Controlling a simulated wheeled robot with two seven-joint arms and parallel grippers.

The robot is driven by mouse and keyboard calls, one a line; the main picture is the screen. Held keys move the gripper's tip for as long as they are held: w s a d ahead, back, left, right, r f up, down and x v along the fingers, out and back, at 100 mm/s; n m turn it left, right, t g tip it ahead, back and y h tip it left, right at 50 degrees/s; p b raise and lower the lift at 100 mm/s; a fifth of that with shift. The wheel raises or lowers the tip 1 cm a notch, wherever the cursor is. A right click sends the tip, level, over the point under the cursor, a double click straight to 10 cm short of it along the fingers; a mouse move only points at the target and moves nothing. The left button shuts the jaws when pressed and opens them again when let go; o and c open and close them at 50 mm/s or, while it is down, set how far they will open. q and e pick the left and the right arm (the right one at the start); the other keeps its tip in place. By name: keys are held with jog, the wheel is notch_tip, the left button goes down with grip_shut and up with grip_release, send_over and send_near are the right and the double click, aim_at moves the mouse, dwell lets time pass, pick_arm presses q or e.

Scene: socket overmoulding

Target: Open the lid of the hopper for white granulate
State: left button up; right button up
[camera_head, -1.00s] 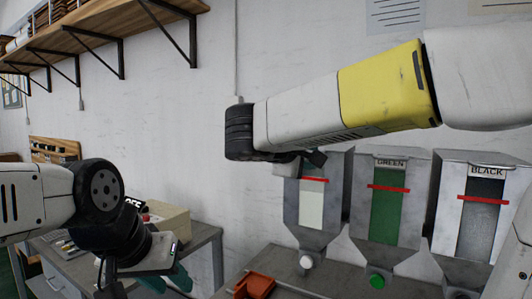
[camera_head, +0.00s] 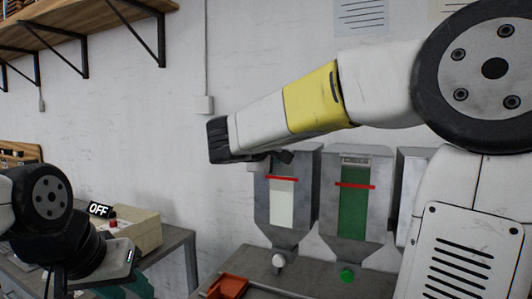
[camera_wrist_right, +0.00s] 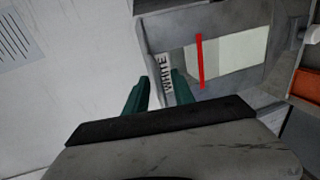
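The white-granulate hopper (camera_head: 283,205) is a grey wall unit with a pale window and a red strip. Its top is mostly hidden behind my right wrist in the head view. In the right wrist view, the hopper (camera_wrist_right: 200,20) appears sideways with its WHITE label (camera_wrist_right: 164,74). My right gripper (camera_wrist_right: 160,92) has two green fingers standing apart at the hopper's top, one on each side of the label end. I cannot tell whether they touch the lid; the lid itself is not clear. My left gripper (camera_head: 128,287) is low at the left, away from the hoppers, its fingers partly cut off.
The green hopper (camera_head: 354,207) stands just right of the white one. A third hopper is mostly hidden by my right arm. An orange tray (camera_head: 228,286) lies on the bench below. A beige box (camera_head: 137,232) with an OFF sign stands at the left.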

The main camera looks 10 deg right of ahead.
grip_shut()
dwell(1.3)
